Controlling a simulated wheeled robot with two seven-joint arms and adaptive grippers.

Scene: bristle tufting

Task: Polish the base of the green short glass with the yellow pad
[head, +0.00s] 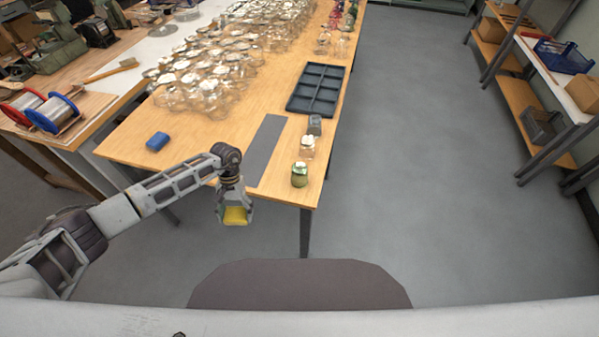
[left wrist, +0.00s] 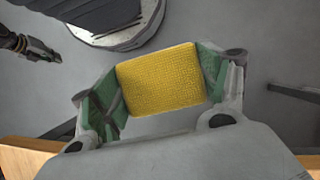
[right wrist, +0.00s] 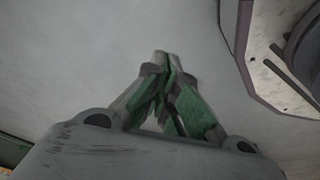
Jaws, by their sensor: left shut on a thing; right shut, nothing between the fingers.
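My left gripper (head: 235,212) is shut on the yellow pad (head: 236,216). It holds the pad off the table's front edge, over the floor. In the left wrist view the yellow pad (left wrist: 161,79) sits squarely between the two green-lined fingers. The green short glass (head: 299,174) stands on the table near its front right corner, to the right of the left gripper and apart from it. In the right wrist view my right gripper (right wrist: 165,60) is shut with its fingertips together, and nothing is between them. The right gripper is not visible in the head view.
Behind the green glass stand a clear glass (head: 307,147) and a small grey item (head: 314,125). A grey mat (head: 266,150) lies left of them. A dark compartment tray (head: 315,90) and many clear glasses (head: 215,75) fill the back.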

